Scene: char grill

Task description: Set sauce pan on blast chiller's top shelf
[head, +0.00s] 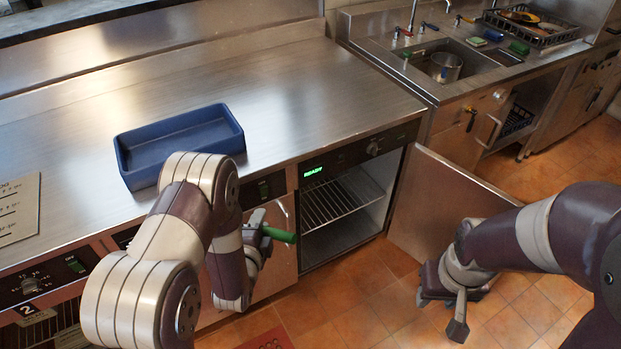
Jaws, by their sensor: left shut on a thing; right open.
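The blast chiller (390,135) is open under the counter, with a green READY display and bare wire shelves (335,200) inside. Its door (440,205) is swung out to the right. My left gripper (260,230) is shut on a green, rounded handle (280,236), just left of the chiller opening. Whatever the handle belongs to is hidden behind my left arm, so I cannot tell if it is the sauce pan. A metal pot (446,67) is in the sink. My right gripper (441,310) is open and empty, low in front of the chiller door.
An empty blue tray (180,143) lies on the steel counter (285,90). A paper sheet (18,208) lies at its left. The sink (470,62) and a dark rack (530,27) with items are at the back right. The tiled floor before the chiller is clear.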

